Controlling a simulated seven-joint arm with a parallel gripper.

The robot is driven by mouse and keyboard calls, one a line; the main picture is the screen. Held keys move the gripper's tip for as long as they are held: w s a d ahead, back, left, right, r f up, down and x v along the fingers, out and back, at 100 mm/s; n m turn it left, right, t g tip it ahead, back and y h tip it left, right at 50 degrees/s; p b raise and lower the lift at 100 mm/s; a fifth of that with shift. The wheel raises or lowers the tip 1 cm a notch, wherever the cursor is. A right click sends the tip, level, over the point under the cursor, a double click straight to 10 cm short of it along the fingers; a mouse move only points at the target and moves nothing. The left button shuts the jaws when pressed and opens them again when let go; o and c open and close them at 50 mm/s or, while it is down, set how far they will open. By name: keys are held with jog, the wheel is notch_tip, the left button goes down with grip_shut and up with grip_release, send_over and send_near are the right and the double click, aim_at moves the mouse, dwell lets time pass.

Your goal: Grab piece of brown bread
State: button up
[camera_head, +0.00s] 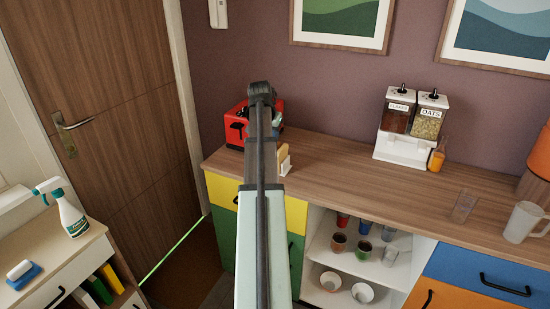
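A tan, upright piece that looks like bread (283,157) stands on the wooden counter, just right of my arm. A paler piece or holder stands against it, and my arm may cover part of it. I cannot tell from its small size whether it is brown bread. My arm reaches up the middle of the view, over the counter, to a dark joint in front of the red toaster (237,126). My gripper's fingers do not show; they are hidden behind the arm or out of sight.
A cereal dispenser (402,147) stands at the back of the counter (340,180), with an orange bottle (437,158) beside it. A clear jug (522,222) is at the right. Open shelves below hold cups and bowls. The counter between bread and dispenser is clear.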

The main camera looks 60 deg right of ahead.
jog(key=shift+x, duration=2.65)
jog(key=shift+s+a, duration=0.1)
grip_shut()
